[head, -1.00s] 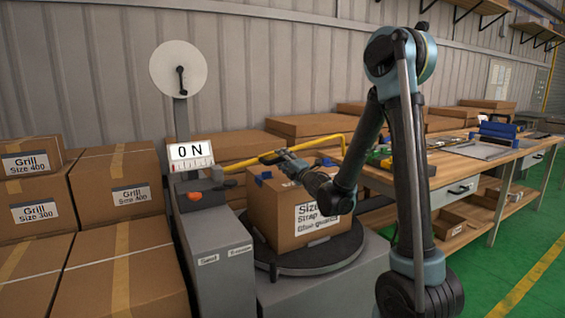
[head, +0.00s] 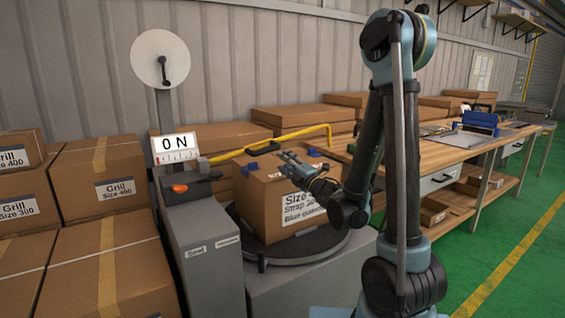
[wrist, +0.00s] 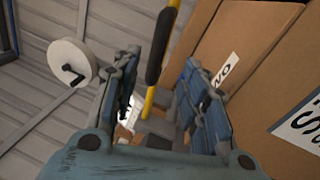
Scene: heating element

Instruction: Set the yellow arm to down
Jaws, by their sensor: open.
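The yellow arm (head: 300,133) is a long thin bar running behind and above the front carton, roughly level with a slight rise to the right, and bent down at its right end. In the wrist view the yellow arm (wrist: 148,104) with its black grip (wrist: 160,47) runs between my two fingers, seen past them; I cannot tell whether they touch it. My gripper (head: 286,163) is in front of the carton's upper part in the head view. In the wrist view my gripper (wrist: 158,75) has its blue fingers spread apart with nothing held.
A labelled carton (head: 275,205) stands on a dark round turntable (head: 318,249). The grey machine has an ON sign (head: 174,148), an orange knob (head: 180,188) and a white disc with a crank (head: 157,57). Stacked cartons (head: 100,180) fill the left; a workbench (head: 440,158) stands right.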

